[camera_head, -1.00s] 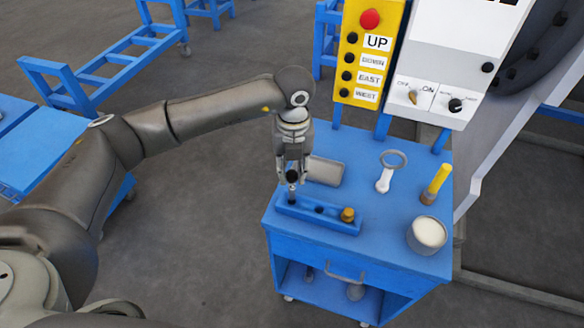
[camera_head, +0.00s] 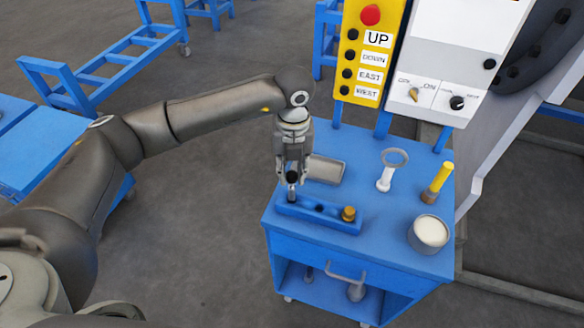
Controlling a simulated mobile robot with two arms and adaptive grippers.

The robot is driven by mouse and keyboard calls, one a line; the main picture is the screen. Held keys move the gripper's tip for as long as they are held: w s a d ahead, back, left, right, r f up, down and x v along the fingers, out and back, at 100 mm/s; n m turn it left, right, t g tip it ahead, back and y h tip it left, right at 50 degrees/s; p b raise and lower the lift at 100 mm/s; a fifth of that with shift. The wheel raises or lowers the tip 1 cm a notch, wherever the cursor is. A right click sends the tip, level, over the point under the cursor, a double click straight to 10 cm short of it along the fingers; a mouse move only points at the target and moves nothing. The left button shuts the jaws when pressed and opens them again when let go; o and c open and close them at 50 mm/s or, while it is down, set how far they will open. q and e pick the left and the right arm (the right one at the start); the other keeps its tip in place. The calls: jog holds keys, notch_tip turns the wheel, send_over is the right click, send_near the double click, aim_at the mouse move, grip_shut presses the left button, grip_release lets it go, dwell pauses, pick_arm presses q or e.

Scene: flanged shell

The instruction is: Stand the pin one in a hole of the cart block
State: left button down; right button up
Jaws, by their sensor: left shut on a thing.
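The cart block (camera_head: 333,219) is a long blue bar with holes, lying along the front left of the blue cart top. A brass-coloured piece (camera_head: 348,213) stands at its right end. A dark hole shows near its middle. My left gripper (camera_head: 292,182) points down over the block's left end and is shut on the pin (camera_head: 291,192), a small grey piece with a dark top. The pin is upright, its lower end at the block's left end; I cannot tell how deep it sits in a hole. My right gripper is not in view.
On the blue cart (camera_head: 393,255) are a grey tray (camera_head: 326,169) behind the gripper, a ring-topped tool (camera_head: 385,180), a yellow-handled tool (camera_head: 437,182) and a round pot (camera_head: 428,235). A yellow button panel (camera_head: 369,60) and a white switch panel (camera_head: 440,95) rise behind.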

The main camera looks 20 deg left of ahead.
pick_arm(q)
jog(key=shift+f+b, duration=1.3)
jog(key=shift+f, duration=0.25)
jog(key=c, duration=1.1)
grip_release()
jog(key=shift+r, duration=0.1)
notch_tip(320, 180, up, 12)
jog(key=shift+f, duration=0.1)
